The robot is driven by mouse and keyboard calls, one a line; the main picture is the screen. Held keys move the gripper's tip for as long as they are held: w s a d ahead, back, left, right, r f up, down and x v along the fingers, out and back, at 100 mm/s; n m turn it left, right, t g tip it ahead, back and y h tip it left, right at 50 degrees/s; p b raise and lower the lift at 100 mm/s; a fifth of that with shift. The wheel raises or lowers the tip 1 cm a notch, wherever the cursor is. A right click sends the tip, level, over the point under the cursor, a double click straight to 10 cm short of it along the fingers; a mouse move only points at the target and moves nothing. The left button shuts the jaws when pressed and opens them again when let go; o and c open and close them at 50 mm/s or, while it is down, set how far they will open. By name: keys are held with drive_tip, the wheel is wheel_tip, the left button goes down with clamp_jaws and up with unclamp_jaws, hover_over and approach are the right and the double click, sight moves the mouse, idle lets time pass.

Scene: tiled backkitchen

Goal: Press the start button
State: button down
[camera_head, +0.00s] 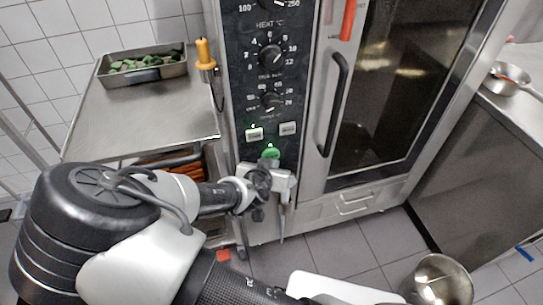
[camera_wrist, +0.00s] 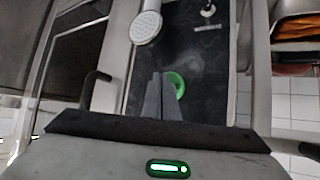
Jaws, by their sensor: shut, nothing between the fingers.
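My gripper (camera_wrist: 162,76) is shut and empty. In that view its fingertips overlap the left side of the button; I cannot tell whether they touch it. In the head view my gripper's body is just below the button, and its fingertips are hard to make out.
The oven's glass door (camera_head: 405,85) has a black handle (camera_head: 335,103) right of the panel. An orange-handled probe (camera_head: 204,55) hangs on the panel's left edge. A steel counter (camera_head: 150,125) with a tray of green food (camera_head: 143,76) is at left. A metal bowl (camera_head: 440,281) is low right.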

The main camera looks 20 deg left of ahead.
drive_tip(key=shift+s, duration=0.15)
drive_tip(key=shift+s+d+p, duration=0.1)
drive_tip(key=shift+s+d, duration=0.35)
drive_tip(key=shift+s, duration=0.25)
drive_tip(key=shift+s+d+p, duration=0.1)
drive_tip(key=shift+s+d, duration=0.35)
drive_tip(key=shift+s, duration=0.25)
drive_tip(key=shift+s+d+p, duration=0.1)
drive_tip(key=shift+s+d, duration=0.35)
drive_tip(key=shift+s, duration=0.25)
